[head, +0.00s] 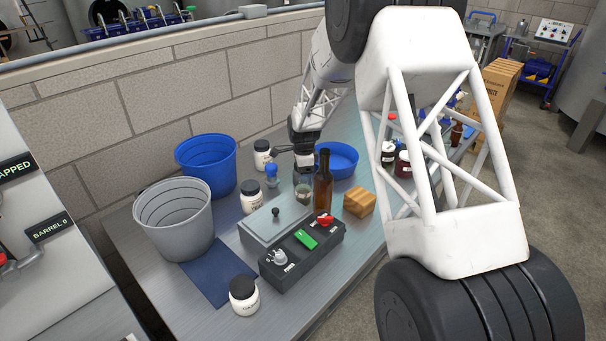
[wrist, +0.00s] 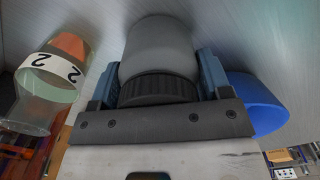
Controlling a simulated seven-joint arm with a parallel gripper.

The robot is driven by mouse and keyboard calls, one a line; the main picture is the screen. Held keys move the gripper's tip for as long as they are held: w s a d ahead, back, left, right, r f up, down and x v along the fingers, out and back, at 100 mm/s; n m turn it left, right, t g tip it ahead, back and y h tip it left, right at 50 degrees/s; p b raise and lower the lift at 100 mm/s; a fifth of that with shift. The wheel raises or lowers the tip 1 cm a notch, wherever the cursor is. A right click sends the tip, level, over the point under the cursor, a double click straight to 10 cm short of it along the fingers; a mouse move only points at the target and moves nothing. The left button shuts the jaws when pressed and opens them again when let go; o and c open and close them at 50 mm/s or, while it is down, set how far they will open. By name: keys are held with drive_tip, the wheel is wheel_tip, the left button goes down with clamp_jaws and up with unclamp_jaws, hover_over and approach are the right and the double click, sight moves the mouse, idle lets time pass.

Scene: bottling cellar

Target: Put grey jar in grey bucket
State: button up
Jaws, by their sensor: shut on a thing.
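My gripper (wrist: 158,75) is shut on the grey jar (wrist: 160,48) in the wrist view. The jar has a dark ribbed lid, and one finger lies on each side of it. In the head view my gripper (head: 303,160) is over the table between the blue bowl and the white jars; the held jar is hard to make out there. I cannot tell whether the jar touches the table. The grey bucket (head: 170,226) stands upright at the left of the table, its open top facing up, apart from my gripper.
A blue bucket (head: 207,162) stands behind the grey one. White jars (head: 251,198), a brown bottle (head: 323,185), a grey control box (head: 300,254) and a wooden block (head: 359,203) surround the middle. The blue bowl (wrist: 258,104) and a clear flask marked 2 (wrist: 42,92) flank my gripper.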

drive_tip(key=shift+r, duration=5)
drive_tip(key=shift+r, duration=0.15)
drive_tip(key=shift+r, duration=0.25)
wheel_tip(320, 180, up, 11)
drive_tip(key=n, duration=2.7)
hover_over(166, 195)
drive_tip(key=s+d, duration=0.3)
drive_tip(key=s, duration=0.2)
wheel_tip(166, 195, down, 11)
drive_tip(key=shift+a+r, duration=0.1)
